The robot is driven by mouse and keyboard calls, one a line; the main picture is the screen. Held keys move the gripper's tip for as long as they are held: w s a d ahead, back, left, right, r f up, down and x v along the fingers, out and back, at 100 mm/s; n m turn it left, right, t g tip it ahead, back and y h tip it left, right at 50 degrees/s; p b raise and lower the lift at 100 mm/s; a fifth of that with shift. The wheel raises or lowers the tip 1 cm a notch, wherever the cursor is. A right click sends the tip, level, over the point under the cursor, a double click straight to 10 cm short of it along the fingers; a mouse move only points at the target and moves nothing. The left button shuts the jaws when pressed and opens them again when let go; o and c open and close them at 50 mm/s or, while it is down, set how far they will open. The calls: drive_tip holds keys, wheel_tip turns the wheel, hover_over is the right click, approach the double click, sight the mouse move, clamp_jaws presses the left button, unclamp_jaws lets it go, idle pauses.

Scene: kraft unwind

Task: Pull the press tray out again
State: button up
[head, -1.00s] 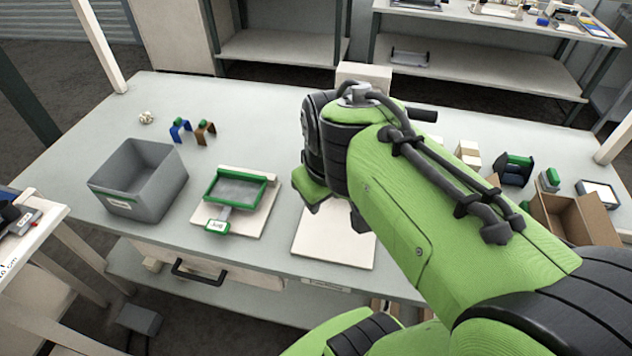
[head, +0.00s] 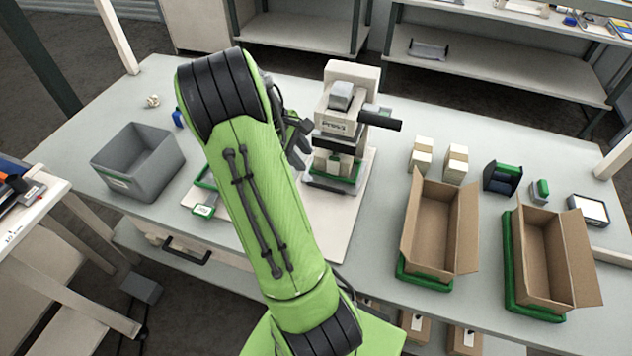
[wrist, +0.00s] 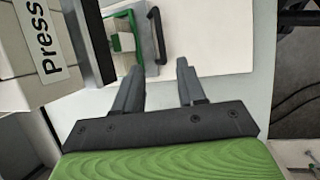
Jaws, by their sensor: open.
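The white press (head: 338,112) stands on a pale base board (head: 335,215). Under its head sits the press tray (head: 333,183), grey with green parts, inside or nearly inside the press. In the wrist view the press (wrist: 35,45) is at the left, with green and grey tray parts (wrist: 122,40) and a dark bar handle (wrist: 157,38) beside them. My gripper (wrist: 158,66) is open and empty. Its fingers point toward the handle, which appears just beyond the fingertips, apart from them. In the head view my arm hides most of the gripper.
A second green-rimmed tray (head: 204,210) lies left of my arm, partly hidden. A grey bin (head: 138,160) stands at the left. Two open cardboard boxes (head: 440,225) (head: 548,255) in green holders and small cartons (head: 422,155) are at the right. A black press lever (head: 380,121) sticks out to the right.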

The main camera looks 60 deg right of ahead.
sight(325, 187)
drive_tip(key=b+x, duration=0.1)
drive_tip(key=x, duration=1.2)
drive_tip(key=shift+w+b, duration=0.1)
drive_tip(key=shift+b, duration=0.3)
drive_tip(key=shift+r, duration=0.1)
clamp_jaws()
